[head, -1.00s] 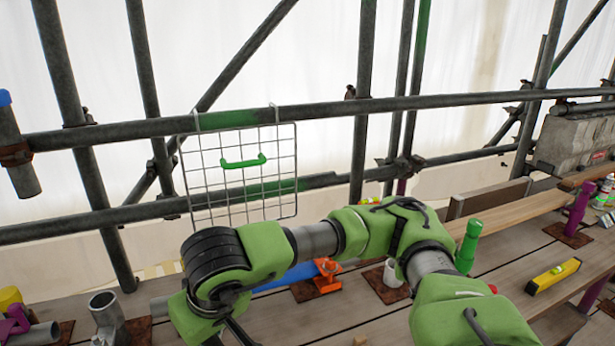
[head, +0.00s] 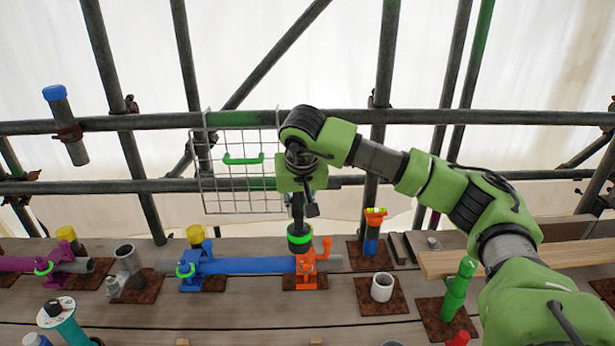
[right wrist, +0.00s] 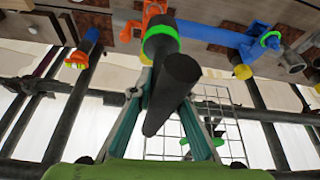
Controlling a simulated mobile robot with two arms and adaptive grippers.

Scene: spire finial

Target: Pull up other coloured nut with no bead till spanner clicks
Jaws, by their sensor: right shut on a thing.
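My right gripper (head: 298,205) is shut on the black spanner (right wrist: 168,85), which has a green ring (head: 299,238) near its lower end. The spanner stands over the orange clamp (head: 308,265) on the blue tube (head: 250,265), its lower end at or just above the clamp. The right wrist view also shows the fingers around the black handle and the orange clamp (right wrist: 153,10) beyond. The nut under the spanner is hidden. A blue clamp (head: 196,268) with a green ring sits at the tube's left. My left gripper is out of view.
A wire rack (head: 240,185) with a green handle hangs behind, close to my right gripper. To the right are an orange-topped blue post (head: 372,235), a white cup (head: 382,287) and a green handle (head: 458,290). A purple clamp (head: 60,262) is at the left.

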